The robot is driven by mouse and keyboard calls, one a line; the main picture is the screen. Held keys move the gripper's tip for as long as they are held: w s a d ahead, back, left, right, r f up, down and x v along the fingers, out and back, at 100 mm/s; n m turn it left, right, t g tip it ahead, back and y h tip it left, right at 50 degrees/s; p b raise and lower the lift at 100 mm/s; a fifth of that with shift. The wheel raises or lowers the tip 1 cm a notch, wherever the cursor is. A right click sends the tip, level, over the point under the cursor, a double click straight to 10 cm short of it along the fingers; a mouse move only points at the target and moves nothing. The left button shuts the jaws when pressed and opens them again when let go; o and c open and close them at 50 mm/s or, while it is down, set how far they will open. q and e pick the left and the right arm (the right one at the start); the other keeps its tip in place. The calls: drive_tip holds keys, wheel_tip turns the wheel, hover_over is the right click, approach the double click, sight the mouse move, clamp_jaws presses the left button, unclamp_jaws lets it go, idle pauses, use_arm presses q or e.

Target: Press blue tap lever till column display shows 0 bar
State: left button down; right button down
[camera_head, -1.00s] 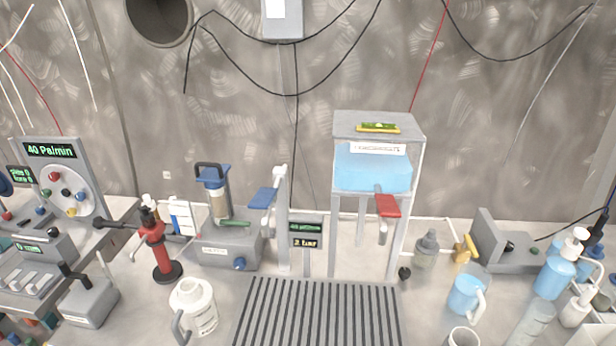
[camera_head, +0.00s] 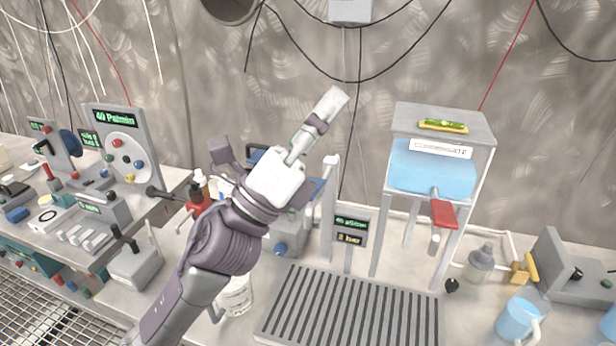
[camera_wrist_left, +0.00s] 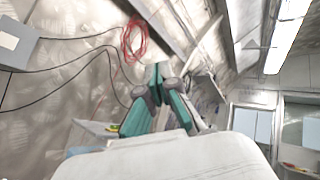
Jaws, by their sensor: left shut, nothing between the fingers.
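The blue tap lever (camera_head: 318,188) sits on the white column (camera_head: 328,215) behind my left gripper, which hides part of it. My left gripper (camera_head: 334,102) is shut and empty, pointing up and right, with its fingertips appearing above the lever. The column display (camera_head: 351,230) has two lines; the lower one ends in "bar", with a small digit I cannot read surely. My right gripper is out of view.
A red lever (camera_head: 444,214) hangs below the tank of blue liquid (camera_head: 432,170) to the right. A slatted drain grate (camera_head: 350,310) lies in front. A white bottle (camera_head: 238,295) and a grey device (camera_head: 133,262) stand to the left. Open wall space surrounds the fingertips.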

use_arm(q)
drive_tip(key=s+d+f+m+g+y, duration=0.1)
drive_tip(key=s+d+m+g+y, duration=0.35)
drive_tip(key=m+g, duration=0.7)
drive_tip(key=s+d+f+m+g+y, duration=0.15)
drive_tip(key=s+d+m+g, duration=0.5)
drive_tip(key=m, duration=0.95)
drive_tip(key=w+a+f+m+t+y, duration=0.25)
drive_tip(key=w+f+m+y, duration=0.2)
drive_tip(key=y, duration=0.25)
drive_tip(key=w+a+r+m+t+y, duration=0.1)
drive_tip(key=w+a+r+t+y, duration=0.1)
drive_tip(key=w+a+t+y, duration=0.2)
drive_tip(key=w+a+r+m+t+y, duration=0.1)
drive_tip(key=w+a+r+t+y, duration=0.2)
drive_tip(key=a, duration=0.5)
drive_tip(key=shift+w+a+r+m+t+y, duration=0.25)
drive_tip(key=shift+w+r+m+t+y, duration=0.15)
drive_tip(key=shift+w+y, duration=0.3)
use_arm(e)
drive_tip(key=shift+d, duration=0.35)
use_arm(q)
drive_tip(key=shift+f, duration=0.1)
